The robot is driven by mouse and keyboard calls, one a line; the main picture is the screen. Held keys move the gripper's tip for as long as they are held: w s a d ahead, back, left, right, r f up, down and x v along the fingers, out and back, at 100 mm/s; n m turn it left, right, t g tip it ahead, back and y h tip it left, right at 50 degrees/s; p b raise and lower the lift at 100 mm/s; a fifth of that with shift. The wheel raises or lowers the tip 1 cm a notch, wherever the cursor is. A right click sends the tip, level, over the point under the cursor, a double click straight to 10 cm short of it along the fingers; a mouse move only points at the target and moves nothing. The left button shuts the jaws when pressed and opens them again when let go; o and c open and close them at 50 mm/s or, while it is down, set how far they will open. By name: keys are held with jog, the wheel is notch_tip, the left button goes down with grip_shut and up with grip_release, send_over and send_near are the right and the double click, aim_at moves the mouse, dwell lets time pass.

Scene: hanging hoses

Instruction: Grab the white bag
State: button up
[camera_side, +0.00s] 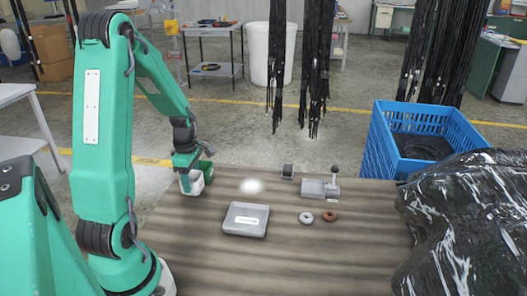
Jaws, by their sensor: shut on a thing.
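My gripper (186,177) points down at the far left corner of the wooden table. It is shut on a small white thing (198,184), which I take to be the white bag. The bag is partly hidden by the green gripper parts. It is low, at about the table top; I cannot tell if it touches the surface.
On the table (280,265) are a grey tray (246,219), a clear box (320,188), a small dark block (288,171), a white ring (306,218) and a brown ring (330,216). A blue crate (378,140) and black plastic wrap (465,230) stand right. Black hoses (316,70) hang behind.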

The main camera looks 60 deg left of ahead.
jog(key=w+d+r, duration=0.3)
jog(key=d+r, duration=0.5)
jog(key=d, duration=0.3)
jog(key=shift+d+r, duration=0.2)
jog(key=shift+r, duration=0.1)
